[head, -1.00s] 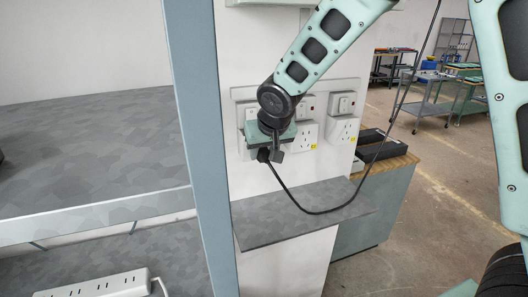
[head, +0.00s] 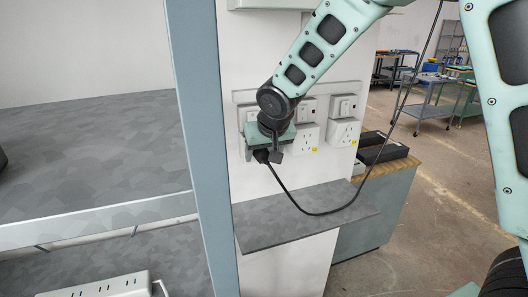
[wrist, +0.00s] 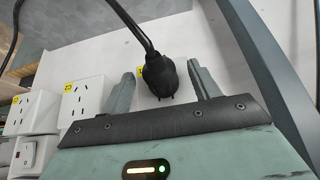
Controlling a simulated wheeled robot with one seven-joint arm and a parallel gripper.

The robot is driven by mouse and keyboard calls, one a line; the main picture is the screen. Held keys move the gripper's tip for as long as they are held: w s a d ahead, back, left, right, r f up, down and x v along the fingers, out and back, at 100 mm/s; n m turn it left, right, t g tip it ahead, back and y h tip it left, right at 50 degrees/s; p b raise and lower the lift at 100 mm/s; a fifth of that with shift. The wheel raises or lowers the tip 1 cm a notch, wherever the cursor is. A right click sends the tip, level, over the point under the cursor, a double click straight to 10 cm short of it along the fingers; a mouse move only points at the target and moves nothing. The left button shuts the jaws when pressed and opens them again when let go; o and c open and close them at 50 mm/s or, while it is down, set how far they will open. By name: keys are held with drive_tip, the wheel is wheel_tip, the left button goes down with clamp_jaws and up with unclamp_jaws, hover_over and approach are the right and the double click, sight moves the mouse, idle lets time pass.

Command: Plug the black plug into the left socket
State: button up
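The black plug (head: 262,155) is at my gripper's fingertips in the head view, its cord hanging down. In the wrist view the plug (wrist: 160,76) stands between the two fingers, with a narrow gap visible on each side. My gripper (wrist: 165,85) looks open around it. In the head view my gripper (head: 268,152) is in front of the left socket, by the wall. The left socket unit (head: 246,117) is mostly hidden behind my gripper; only its left part shows.
A middle socket (head: 306,138) and a right socket (head: 342,132) with switches above are to the right. A grey wall shelf (head: 300,218) is below, under the looping cord. A blue-grey post (head: 203,150) stands close on the left. A white power strip (head: 105,286) is lower left.

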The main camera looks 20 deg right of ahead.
drive_tip(key=b+v, duration=0.4)
drive_tip(key=v, duration=1.3)
drive_tip(key=shift+r, duration=0.2)
drive_tip(key=s+a+f+n+g+b, duration=0.2)
drive_tip(key=s+a+f+n+g, duration=0.1)
drive_tip(key=s+f, duration=0.9)
drive_tip(key=s+a+f+n+g+b, duration=0.3)
drive_tip(key=s+f+n, duration=0.1)
drive_tip(key=s+f, duration=0.9)
drive_tip(key=shift+s+a+n+y, duration=0.15)
drive_tip(key=shift+s+n+y, duration=0.2)
drive_tip(key=shift+s, duration=0.2)
drive_tip(key=shift+r, duration=0.1)
